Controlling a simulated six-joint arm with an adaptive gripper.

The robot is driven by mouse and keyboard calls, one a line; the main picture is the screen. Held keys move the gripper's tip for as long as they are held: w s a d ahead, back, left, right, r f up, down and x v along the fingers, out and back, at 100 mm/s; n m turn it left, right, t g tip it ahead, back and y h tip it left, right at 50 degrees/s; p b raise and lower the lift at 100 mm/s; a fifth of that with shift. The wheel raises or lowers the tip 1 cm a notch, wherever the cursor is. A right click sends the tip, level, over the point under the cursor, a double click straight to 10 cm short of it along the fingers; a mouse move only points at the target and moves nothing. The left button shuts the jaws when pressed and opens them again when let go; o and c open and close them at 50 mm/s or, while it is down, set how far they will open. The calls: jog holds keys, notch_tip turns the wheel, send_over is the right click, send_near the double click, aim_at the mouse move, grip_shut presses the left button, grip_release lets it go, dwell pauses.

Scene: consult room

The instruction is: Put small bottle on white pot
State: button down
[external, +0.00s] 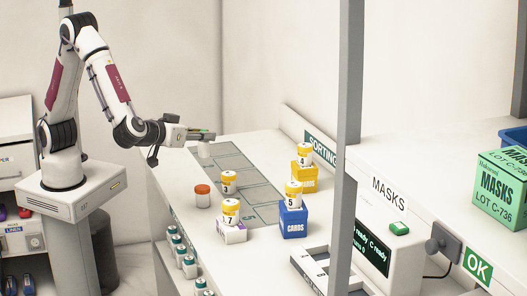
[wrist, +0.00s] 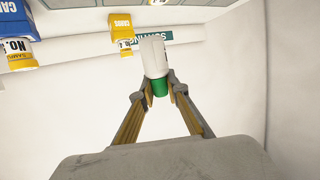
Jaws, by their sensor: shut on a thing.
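My gripper (external: 208,136) is above the far left end of the counter, and it also shows in the wrist view (wrist: 154,93). It is shut on a small white bottle (wrist: 153,55) with a green cap, gripping it near the cap. In the external view the bottle's white body (external: 204,150) hangs below the fingers; whether its base touches the counter is unclear. A white pot (external: 202,200) with an orange lid stands on the counter's left edge, nearer the camera than my gripper. Nothing is seen on its lid.
Yellow-and-white numbered bottles stand at the right: number 3 (external: 228,182), number 7 (external: 231,212) on a white box, number 5 (external: 293,194) on a blue box (external: 293,222), and number 4 (external: 304,153) on a yellow box (external: 304,178). A grey post (external: 349,80) rises in front.

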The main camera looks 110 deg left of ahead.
aim_at(201, 154)
jog(key=shift+s+a+r+g, duration=0.2)
jog(key=shift+s+a+g, duration=0.1)
jog(key=shift+s, duration=0.4)
jog(key=shift+f, duration=0.15)
jog(key=shift+f, duration=3)
jog(key=shift+f, duration=1.9)
jog(key=shift+f, duration=0.15)
jog(key=c, duration=2)
grip_release()
